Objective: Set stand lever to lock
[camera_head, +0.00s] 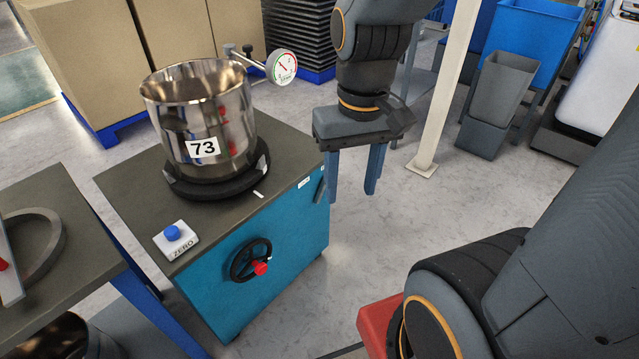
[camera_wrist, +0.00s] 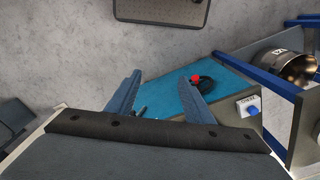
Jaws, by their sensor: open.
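The teal stand (camera_head: 212,292) has a dark top. A small grey lever-like part (camera_head: 320,190) sits on its right side near the top edge, beside a small white label (camera_head: 304,182) too small to read. Its setting cannot be read. My gripper (camera_head: 350,193) points down, open and empty, just right of the stand and apart from it in the head view. In the wrist view my gripper (camera_wrist: 163,82) has its two fingers spread, with the teal stand (camera_wrist: 240,92) behind and to the right. A small part (camera_wrist: 141,112) shows between the fingers, unclear.
A steel pot marked 73 (camera_head: 205,120) stands on the stand, with a dial gauge (camera_head: 281,67) behind. The front has a black handwheel with a red knob (camera_head: 260,267); a blue ZERO button (camera_head: 172,233) sits on top. A pale post (camera_head: 445,90) stands right of my gripper.

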